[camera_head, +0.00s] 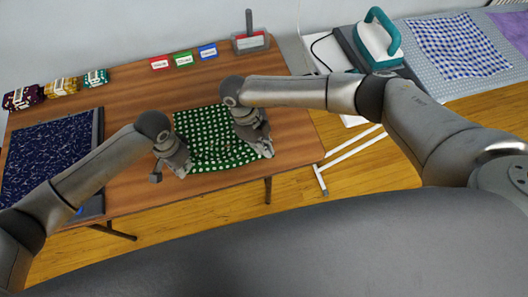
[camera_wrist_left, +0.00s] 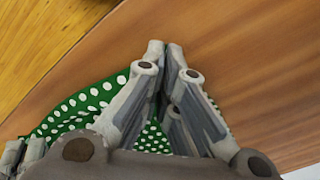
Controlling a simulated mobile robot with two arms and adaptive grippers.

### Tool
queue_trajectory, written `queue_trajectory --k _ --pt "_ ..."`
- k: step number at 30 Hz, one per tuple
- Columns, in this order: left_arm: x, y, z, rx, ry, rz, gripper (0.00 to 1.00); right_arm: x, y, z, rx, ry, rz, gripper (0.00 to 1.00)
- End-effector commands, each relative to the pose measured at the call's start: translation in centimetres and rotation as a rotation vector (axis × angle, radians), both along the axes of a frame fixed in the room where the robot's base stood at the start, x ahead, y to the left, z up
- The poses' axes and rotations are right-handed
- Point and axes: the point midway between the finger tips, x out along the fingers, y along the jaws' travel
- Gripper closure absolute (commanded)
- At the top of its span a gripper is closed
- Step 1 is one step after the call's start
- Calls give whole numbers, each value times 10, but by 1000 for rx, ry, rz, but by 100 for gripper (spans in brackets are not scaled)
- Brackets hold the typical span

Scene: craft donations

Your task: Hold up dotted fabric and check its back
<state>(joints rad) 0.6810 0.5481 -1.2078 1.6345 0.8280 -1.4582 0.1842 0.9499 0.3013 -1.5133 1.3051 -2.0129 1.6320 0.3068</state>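The dotted fabric (camera_head: 205,129), green with white dots, is on the wooden table between my two grippers. Its near part is creased and sags between them. My left gripper (camera_head: 187,172) is at its near left corner; in the left wrist view its fingertips (camera_wrist_left: 164,46) meet, and the fabric (camera_wrist_left: 75,106) runs up to them from behind. My right gripper (camera_head: 268,152) is at the near right corner, with its fingers close together on the fabric's edge. My right forearm and wrist hide the far right part. The fabric's back is not clearly visible.
A dark blue speckled fabric lies on a dark board (camera_head: 98,130) at left. Folded fabric bundles (camera_head: 60,88), red, green and blue cards (camera_head: 183,60) and a stamp-like grey holder (camera_head: 250,42) stand along the back. A teal iron (camera_head: 378,40) and ironing board (camera_head: 432,82) are at right.

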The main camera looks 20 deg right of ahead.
Motion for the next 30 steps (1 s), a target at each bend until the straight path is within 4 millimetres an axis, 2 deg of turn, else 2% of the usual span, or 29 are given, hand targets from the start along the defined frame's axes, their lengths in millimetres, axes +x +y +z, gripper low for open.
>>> queue_trajectory --k 3,11,16,30 --pt "0 0 0 1 1 0 100 0 -1 7 -3 0 -2 100" --pt "0 0 0 0 0 0 100 -1 -1 8 -2 1 -1 100" --pt "1 0 7 0 -4 -4 100 1 -1 15 1 -7 5 100" --pt "14 -3 69 7 -61 -50 100 15 -4 75 46 -105 71 100"
